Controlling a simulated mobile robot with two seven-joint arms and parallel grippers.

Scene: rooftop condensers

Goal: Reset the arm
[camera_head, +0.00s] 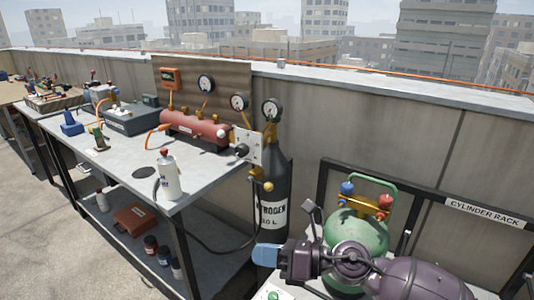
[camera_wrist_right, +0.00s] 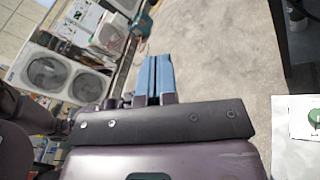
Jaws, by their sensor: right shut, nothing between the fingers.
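My right arm comes in from the lower right of the head view. Its right gripper (camera_head: 268,254) has blue fingers and stands in front of the dark nitrogen cylinder (camera_head: 274,180), near its lower part. In the right wrist view the two blue fingers of the gripper (camera_wrist_right: 155,75) lie side by side, closed with nothing between them, over bare grey floor. A green cylinder (camera_head: 355,232) with a red and a blue knob stands behind my right arm, which hides its lower part. My left gripper does not show in either view.
A grey workbench (camera_head: 205,178) carries a red manifold (camera_head: 195,130), gauges and a white bottle (camera_head: 168,178). A black hose hangs at its right end. A cylinder rack sign (camera_head: 484,213) is at the right. White condenser units (camera_wrist_right: 58,72) show in the right wrist view.

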